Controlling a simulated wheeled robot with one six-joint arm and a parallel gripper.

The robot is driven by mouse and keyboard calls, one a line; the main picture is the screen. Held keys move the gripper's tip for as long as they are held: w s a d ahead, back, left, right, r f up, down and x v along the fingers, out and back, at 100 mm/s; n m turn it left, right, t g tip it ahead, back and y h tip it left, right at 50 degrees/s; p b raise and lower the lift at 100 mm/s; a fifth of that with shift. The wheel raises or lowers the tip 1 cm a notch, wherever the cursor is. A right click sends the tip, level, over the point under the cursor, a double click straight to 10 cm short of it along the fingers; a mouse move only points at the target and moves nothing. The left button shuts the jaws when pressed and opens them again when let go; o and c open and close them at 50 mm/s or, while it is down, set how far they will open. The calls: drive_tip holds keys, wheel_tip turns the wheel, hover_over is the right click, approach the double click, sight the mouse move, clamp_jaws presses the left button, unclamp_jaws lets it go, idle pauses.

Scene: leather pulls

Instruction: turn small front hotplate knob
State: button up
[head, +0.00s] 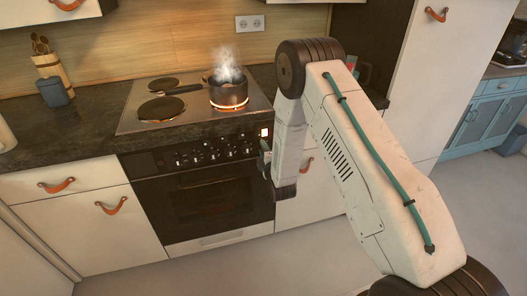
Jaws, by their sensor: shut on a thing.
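The stove's control panel (205,152) runs below the cooktop, with several dark knobs in a row. A dark pot (228,92) steams on the front right hotplate (231,108), whose rim glows orange. A bare dark hotplate (161,108) is at the front left, and a smaller one (162,84) is behind it.
The oven door (205,200) is below the panel. The pot's handle (182,90) points left. White drawers with leather pulls (57,185) flank the oven. A utensil holder (48,68) and a dark canister (53,92) stand on the left counter. The floor at the front is clear.

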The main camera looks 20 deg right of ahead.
drive_tip(key=shift+n, duration=0.4)
drive_tip(key=o, duration=0.9)
drive_tip(key=shift+o, duration=0.2)
drive_tip(key=shift+s, duration=0.1)
drive_tip(key=s, duration=0.7)
drive_tip(key=shift+s, duration=0.3)
